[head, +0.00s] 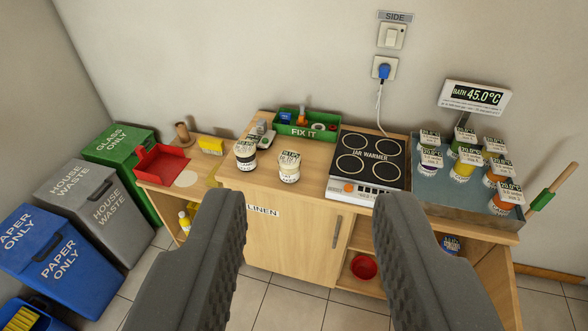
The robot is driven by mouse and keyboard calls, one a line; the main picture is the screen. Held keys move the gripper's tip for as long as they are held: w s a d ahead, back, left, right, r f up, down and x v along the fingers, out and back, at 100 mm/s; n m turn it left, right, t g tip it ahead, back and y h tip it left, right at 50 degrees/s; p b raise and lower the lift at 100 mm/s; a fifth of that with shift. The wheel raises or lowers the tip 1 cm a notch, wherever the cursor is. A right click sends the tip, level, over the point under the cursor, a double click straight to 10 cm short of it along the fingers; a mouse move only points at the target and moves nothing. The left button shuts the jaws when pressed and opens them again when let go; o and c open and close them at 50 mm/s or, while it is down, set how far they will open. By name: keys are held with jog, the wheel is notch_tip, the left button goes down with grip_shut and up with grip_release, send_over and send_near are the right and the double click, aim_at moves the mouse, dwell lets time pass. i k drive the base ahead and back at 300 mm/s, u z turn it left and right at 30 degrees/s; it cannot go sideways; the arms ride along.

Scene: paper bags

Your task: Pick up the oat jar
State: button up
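Two small jars with label cards on top stand upright on the wooden counter: a dark jar with a white band (245,157) and a cream-coloured jar (288,172) to its right. Several more labelled jars (461,168) stand in the grey bath tray (428,198) at the right. The lettering is too small to read, so I cannot tell for sure which is the oat jar; the cream one looks oat-coloured. My gripper (308,198) is open and empty, its fingers wide apart in front of the counter. Both counter jars show between and beyond the fingertips, apart from them.
A jar warmer hotplate (369,160) sits right of the counter jars. A green FIX IT box (306,126) stands behind them, and a small scale-like device (261,133) is close to the dark jar. A red tray (161,165) and bins (95,213) are left. Counter front is clear.

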aim_at(289, 160)
jog(key=z, duration=0.05)
jog(key=i, duration=0.9)
jog(key=u, duration=0.1)
